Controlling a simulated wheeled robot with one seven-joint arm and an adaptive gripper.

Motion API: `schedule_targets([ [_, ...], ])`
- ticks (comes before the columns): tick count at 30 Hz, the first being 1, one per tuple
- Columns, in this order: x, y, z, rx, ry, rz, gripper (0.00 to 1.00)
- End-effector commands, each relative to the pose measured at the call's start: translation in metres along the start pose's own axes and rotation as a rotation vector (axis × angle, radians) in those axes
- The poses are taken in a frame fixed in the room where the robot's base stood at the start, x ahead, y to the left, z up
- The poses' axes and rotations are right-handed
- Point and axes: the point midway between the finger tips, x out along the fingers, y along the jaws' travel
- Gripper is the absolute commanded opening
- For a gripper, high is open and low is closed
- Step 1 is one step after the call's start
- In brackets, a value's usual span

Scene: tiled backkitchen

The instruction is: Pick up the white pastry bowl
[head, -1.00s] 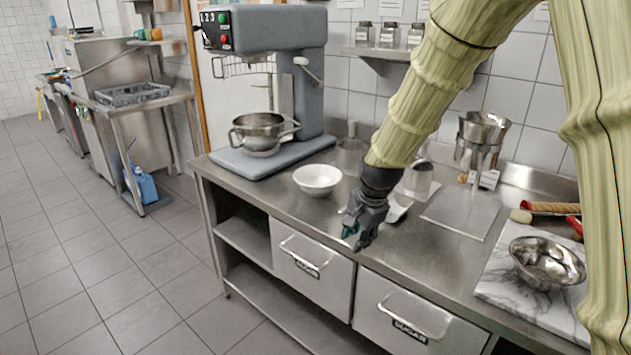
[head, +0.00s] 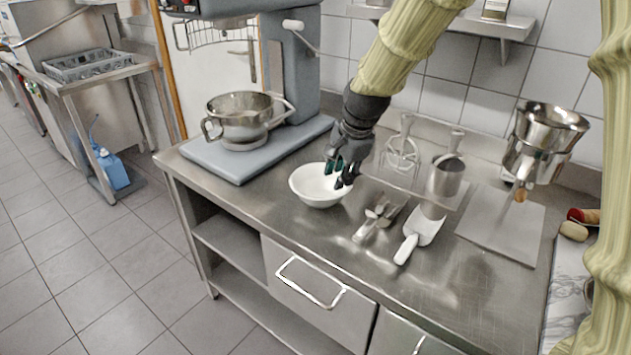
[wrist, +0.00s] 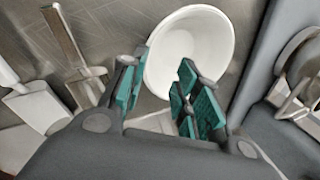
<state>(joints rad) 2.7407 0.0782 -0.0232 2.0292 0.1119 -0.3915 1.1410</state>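The white pastry bowl (head: 312,188) stands upright and empty on the steel counter, in front of the mixer. It also shows in the wrist view (wrist: 201,45), beyond my fingers. My gripper (head: 341,172) is at the bowl's right side in the head view and covers part of its far right rim. In the wrist view my gripper (wrist: 158,98) is open, its green-padded fingers apart. The bowl's near rim shows between the fingers; I cannot tell whether they touch it.
The grey mixer with its steel bowl (head: 240,117) stands to the left. Metal scoops (head: 378,216), a white scoop (head: 420,232), a whisk (head: 403,150) and a steel cup (head: 445,178) lie or stand to the right. The counter front (head: 300,235) before the bowl is clear.

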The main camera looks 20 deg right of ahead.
Motion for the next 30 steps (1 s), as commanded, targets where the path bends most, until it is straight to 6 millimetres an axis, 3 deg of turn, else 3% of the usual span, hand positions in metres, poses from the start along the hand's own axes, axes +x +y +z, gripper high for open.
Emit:
schedule_targets([
  [5,0.016,0.006,0.004,-0.004,-0.001,-0.003,0.31],
  [12,0.051,-0.004,0.000,-0.002,-0.004,0.007,0.31],
  [20,0.063,-0.004,-0.004,0.001,-0.003,0.009,0.31],
  [30,0.101,-0.002,-0.009,0.001,-0.003,0.012,0.31],
])
